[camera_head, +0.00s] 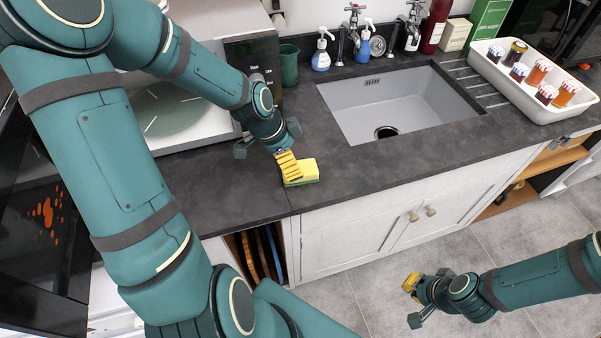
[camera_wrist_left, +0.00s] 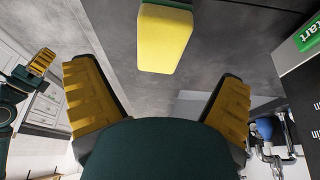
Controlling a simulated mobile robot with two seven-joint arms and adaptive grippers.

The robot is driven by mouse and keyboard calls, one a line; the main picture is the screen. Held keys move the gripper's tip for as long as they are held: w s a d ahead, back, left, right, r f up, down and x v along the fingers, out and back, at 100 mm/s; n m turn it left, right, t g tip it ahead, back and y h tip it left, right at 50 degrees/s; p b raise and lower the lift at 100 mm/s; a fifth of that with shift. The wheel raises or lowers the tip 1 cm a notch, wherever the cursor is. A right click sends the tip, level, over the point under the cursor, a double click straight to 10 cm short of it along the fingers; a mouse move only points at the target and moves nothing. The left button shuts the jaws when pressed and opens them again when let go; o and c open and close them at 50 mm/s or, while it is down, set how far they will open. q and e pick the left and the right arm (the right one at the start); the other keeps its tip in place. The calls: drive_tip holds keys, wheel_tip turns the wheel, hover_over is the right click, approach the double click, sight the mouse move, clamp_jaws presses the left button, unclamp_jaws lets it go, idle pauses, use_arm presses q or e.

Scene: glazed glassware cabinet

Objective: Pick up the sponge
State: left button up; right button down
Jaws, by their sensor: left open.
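The yellow sponge (camera_head: 309,170) has a green underside and lies on the dark counter, in front of the sink's left side. In the left wrist view the sponge (camera_wrist_left: 165,40) shows at the top centre, ahead of the gap between my fingers. My left gripper (camera_head: 270,155) is over the counter at the sponge's left. One yellow-padded finger overlaps the sponge in the head view; I cannot tell if it touches. In the left wrist view the left gripper (camera_wrist_left: 160,85) is open and empty. My right gripper (camera_head: 414,302) is open and empty, low over the floor in front of the cabinets.
The grey sink (camera_head: 400,97) is behind and right of the sponge. Soap bottles (camera_head: 322,50) and a green cup (camera_head: 288,65) stand at the back. A white tray (camera_head: 525,93) of several jars is at the right. The counter around the sponge is clear.

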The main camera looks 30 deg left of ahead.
use_arm(q)
drive_tip(key=shift+b+x, duration=0.7)
drive_tip(key=shift+x, duration=2.4)
drive_tip(key=shift+s+a, duration=0.1)
drive_tip(key=c, duration=1.1)
